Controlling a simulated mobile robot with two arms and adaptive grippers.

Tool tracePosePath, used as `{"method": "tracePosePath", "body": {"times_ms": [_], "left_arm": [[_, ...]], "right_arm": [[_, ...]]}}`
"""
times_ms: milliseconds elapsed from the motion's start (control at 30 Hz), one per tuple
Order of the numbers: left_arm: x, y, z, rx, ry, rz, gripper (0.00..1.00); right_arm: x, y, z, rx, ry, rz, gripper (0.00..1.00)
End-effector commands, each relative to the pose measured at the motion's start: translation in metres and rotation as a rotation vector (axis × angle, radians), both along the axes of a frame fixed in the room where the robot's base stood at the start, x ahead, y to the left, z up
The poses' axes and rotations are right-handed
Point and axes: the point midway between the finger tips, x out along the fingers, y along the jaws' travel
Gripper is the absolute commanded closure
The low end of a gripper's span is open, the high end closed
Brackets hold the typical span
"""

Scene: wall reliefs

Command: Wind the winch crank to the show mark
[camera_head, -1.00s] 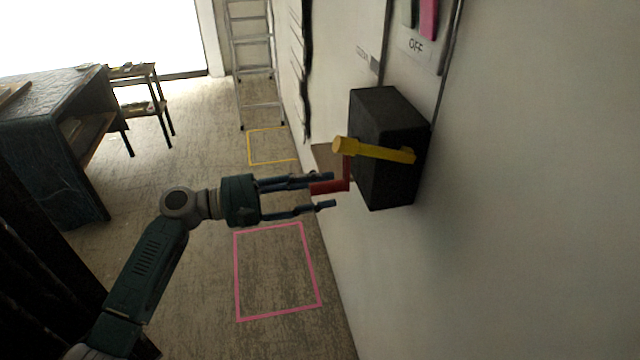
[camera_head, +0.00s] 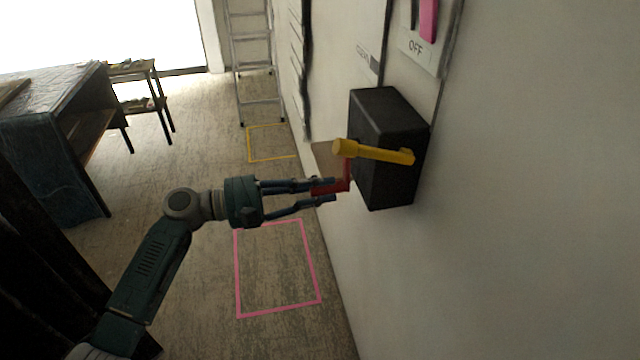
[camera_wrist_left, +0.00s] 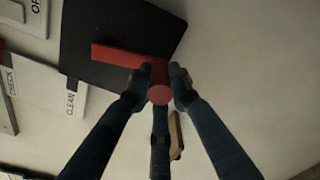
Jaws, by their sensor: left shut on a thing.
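The winch is a black box (camera_head: 385,180) on the wall. A yellow crank (camera_head: 375,152) sticks out on its near right side. A red crank (camera_head: 347,176) sits on its left side, with its handle pointing left. In the left wrist view the red handle's round end (camera_wrist_left: 160,94) faces the camera and its arm runs left across the black box (camera_wrist_left: 100,30). My left gripper (camera_head: 328,190) is shut on the red handle, with blue fingers (camera_wrist_left: 162,85) on either side of it. My right gripper is not in view. I cannot make out a show mark.
A plate marked OFF (camera_head: 418,45) with a pink piece is on the wall above the box. Pink (camera_head: 238,275) and yellow (camera_head: 249,145) outlines mark the floor. A ladder (camera_head: 252,60) leans at the back; a desk (camera_head: 55,150) stands left. Floor below the gripper is clear.

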Motion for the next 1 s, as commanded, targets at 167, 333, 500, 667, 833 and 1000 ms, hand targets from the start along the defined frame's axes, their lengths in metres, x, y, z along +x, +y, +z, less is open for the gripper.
{"method": "tracePosePath", "body": {"times_ms": [167, 333, 500, 667, 833, 1000], "left_arm": [[-0.010, -0.004, 0.010, -0.034, 0.106, -0.004, 1.00], [-0.020, -0.007, 0.015, -0.075, 0.229, -0.006, 1.00], [-0.029, -0.010, 0.019, -0.112, 0.346, -0.007, 1.00], [-0.035, -0.012, 0.023, -0.142, 0.434, -0.007, 1.00], [-0.039, -0.014, 0.025, -0.165, 0.499, -0.008, 1.00], [-0.041, -0.015, 0.026, -0.177, 0.529, -0.009, 1.00]], "right_arm": [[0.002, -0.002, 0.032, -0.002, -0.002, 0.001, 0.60], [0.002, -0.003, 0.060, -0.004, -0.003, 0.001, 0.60], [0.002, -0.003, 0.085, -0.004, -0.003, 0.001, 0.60], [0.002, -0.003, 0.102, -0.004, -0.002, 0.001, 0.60], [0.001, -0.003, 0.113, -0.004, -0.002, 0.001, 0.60], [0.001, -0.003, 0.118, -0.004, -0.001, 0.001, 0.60]]}}
